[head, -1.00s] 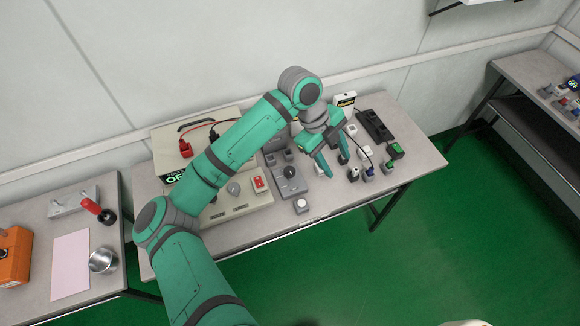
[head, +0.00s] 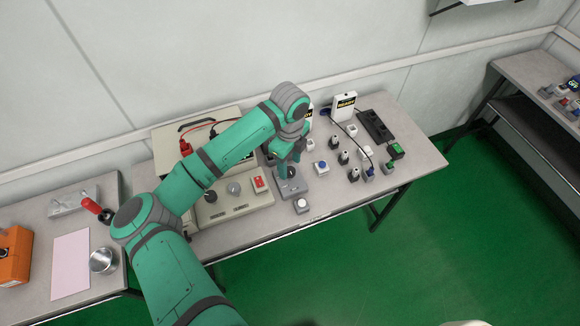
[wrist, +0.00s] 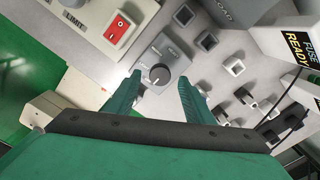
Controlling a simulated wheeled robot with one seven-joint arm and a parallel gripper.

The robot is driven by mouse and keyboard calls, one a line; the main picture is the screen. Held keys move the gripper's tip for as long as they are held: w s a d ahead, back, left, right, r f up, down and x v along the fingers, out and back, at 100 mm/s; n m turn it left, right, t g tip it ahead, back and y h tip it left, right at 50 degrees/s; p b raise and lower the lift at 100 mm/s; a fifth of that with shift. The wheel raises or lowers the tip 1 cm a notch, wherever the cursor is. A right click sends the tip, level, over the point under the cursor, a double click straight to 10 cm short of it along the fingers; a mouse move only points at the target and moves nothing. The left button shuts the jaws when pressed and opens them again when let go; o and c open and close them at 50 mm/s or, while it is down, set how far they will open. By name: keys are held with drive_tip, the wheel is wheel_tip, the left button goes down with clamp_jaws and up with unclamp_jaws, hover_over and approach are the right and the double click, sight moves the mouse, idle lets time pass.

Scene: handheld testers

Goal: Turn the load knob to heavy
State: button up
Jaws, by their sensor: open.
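A grey box with a round dark knob (wrist: 157,74) shows in the wrist view. My gripper (wrist: 159,79) is open and empty. Its two fingers lie left and right of the knob in the wrist view; I cannot tell how far above it they are. In the head view my gripper (head: 289,166) is over the box.
Left of it is a beige tester (head: 235,207) with knobs and a red switch (head: 259,184). A small box with a white button (head: 301,205) stands in front. Right are several small switches, a blue-button box (head: 321,167), a white fuse sign (head: 344,104) and a black power strip (head: 375,127).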

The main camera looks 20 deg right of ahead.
drive_tip(key=shift+f, duration=1.2)
drive_tip(key=c, duration=1.1)
drive_tip(key=shift+o, duration=0.3)
